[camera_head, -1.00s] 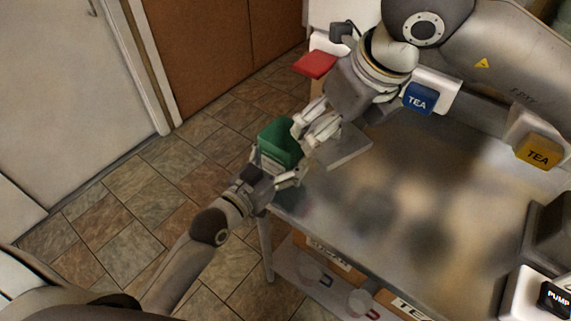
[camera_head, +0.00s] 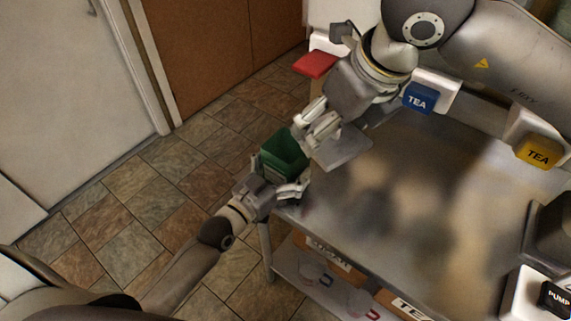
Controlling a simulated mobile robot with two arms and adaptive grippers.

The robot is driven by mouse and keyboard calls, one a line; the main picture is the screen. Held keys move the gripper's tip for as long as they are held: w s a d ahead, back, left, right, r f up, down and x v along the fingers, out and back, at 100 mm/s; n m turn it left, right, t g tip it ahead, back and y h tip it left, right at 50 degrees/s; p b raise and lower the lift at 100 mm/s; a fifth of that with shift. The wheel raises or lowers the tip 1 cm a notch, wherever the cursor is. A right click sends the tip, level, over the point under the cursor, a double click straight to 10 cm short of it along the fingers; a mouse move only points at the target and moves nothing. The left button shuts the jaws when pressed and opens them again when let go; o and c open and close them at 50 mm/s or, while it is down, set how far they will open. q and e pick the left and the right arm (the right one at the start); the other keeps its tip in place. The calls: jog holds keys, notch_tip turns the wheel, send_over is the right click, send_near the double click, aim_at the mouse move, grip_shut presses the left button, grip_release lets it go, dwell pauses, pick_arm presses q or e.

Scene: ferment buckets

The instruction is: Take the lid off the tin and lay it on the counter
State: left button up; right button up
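A green tin (camera_head: 284,154) is at the counter's left corner, in front of the floor as I see it. Its upper face looks dark and hollow, but I cannot be sure it is open. My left gripper (camera_head: 276,181) has its fingers on the near side of the tin and appears to hold it. My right gripper (camera_head: 313,133) points down at the tin's right upper edge; its fingertips are partly hidden. A flat grey square plate (camera_head: 343,150) lies beside and below the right gripper; I cannot tell whether it is the lid.
The metal counter (camera_head: 400,190) is mostly bare in the middle. A red tin (camera_head: 315,64), a blue TEA tin (camera_head: 420,98) and a yellow TEA tin (camera_head: 539,151) stand at its far side. A PUMP box (camera_head: 554,298) is at the near right. A lower shelf holds boxes.

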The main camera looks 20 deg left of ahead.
dwell(0.3)
pick_arm(q)
jog(key=shift+r, duration=0.25)
pick_arm(e)
jog(key=shift+r, duration=0.15)
jog(key=shift+f+b, duration=0.75)
jog(key=shift+f, duration=0.15)
pick_arm(q)
jog(key=v, duration=1.2)
pick_arm(e)
jog(key=shift+f, duration=0.1)
